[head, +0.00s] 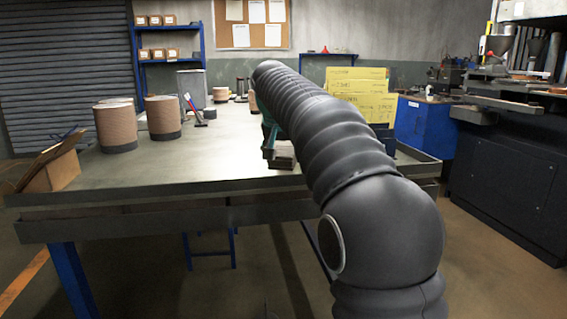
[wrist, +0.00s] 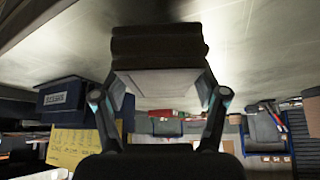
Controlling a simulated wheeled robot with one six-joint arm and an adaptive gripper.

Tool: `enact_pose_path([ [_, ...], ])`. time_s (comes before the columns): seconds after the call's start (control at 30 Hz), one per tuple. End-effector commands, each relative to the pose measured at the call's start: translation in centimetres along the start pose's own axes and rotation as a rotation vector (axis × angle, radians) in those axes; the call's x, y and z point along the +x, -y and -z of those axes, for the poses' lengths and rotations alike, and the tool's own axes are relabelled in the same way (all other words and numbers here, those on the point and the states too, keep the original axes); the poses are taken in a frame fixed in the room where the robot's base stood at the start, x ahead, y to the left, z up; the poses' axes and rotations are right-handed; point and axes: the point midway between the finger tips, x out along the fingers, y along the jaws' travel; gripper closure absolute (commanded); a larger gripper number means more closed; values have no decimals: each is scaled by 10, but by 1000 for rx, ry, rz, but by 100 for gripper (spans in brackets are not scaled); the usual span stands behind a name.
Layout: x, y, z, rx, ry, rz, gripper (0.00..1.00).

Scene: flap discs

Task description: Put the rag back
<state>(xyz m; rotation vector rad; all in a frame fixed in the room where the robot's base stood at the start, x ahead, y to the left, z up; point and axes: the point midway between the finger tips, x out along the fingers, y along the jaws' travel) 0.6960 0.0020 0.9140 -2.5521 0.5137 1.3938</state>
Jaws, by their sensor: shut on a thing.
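In the head view my gripper (head: 270,143) is partly hidden behind my dark ribbed arm, low over the right part of the grey workbench (head: 215,165). A small pale-topped block (head: 283,155) shows under it there, likely the same held thing. I cannot tell whether it touches the bench top.
An open cardboard box (head: 52,170) is at the left edge. Yellow boxes (head: 362,98) stand right of my arm. The front middle is clear.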

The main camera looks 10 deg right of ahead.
Motion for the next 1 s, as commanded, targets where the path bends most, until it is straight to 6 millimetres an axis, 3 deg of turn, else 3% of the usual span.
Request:
enact_pose_path([
  [0.13, 16, 0, -11, -1, 1, -1, 61],
  [0.57, 20, 0, -13, -1, 0, 0, 61],
  [0.6, 20, 0, -13, -1, 0, 0, 23],
  [0.7, 20, 0, -13, -1, 0, 0, 3],
  [1.0, 19, 0, -13, -1, 0, 0, 3],
])
